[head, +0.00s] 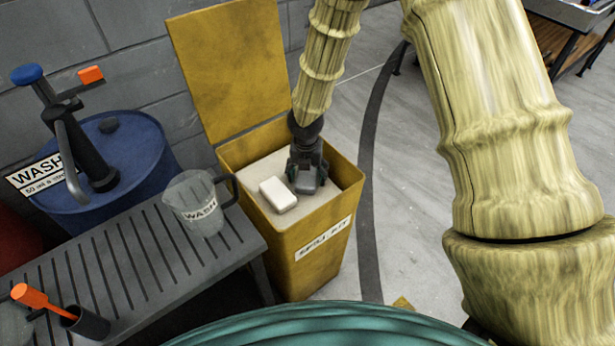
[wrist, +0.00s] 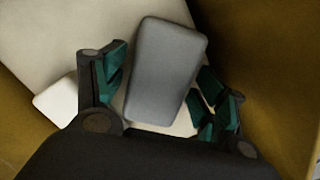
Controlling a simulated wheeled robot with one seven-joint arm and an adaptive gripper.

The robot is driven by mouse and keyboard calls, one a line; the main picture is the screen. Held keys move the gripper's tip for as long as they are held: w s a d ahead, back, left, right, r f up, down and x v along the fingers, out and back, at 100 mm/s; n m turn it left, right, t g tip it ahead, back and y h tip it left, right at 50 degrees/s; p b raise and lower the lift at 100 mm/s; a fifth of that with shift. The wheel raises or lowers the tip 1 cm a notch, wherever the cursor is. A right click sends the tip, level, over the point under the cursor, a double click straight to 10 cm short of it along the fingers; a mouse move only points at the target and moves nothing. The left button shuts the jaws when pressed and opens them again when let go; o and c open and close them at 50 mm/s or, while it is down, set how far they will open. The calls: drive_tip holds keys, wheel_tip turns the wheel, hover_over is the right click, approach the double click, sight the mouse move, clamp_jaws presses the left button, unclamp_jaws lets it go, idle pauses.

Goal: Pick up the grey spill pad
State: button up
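The grey spill pad (wrist: 165,72) lies in the yellow spill kit bin, on a pale surface, and shows in the wrist view between my gripper's fingers. My gripper (wrist: 160,98) is open, with one finger on each side of the pad; the left finger is close to it and a small gap shows at the right. In the head view my gripper (head: 306,184) points down into the bin (head: 322,262) and hides most of the pad. A white block (head: 278,194) lies just left of my gripper; it also shows in the wrist view (wrist: 58,100).
The bin's yellow lid (head: 228,72) stands open against the wall. A slatted grey bench (head: 130,262) at left bears a clear jug (head: 195,203) close to the bin. A blue drum (head: 140,165) with a pump stands behind it. Floor (head: 425,200) right of the bin is clear.

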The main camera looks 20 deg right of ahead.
sight(307, 173)
drive_tip(key=c, duration=0.6)
wheel_tip(307, 173, up, 10)
drive_tip(key=shift+r+p, duration=0.1)
drive_tip(key=shift+p, duration=0.9)
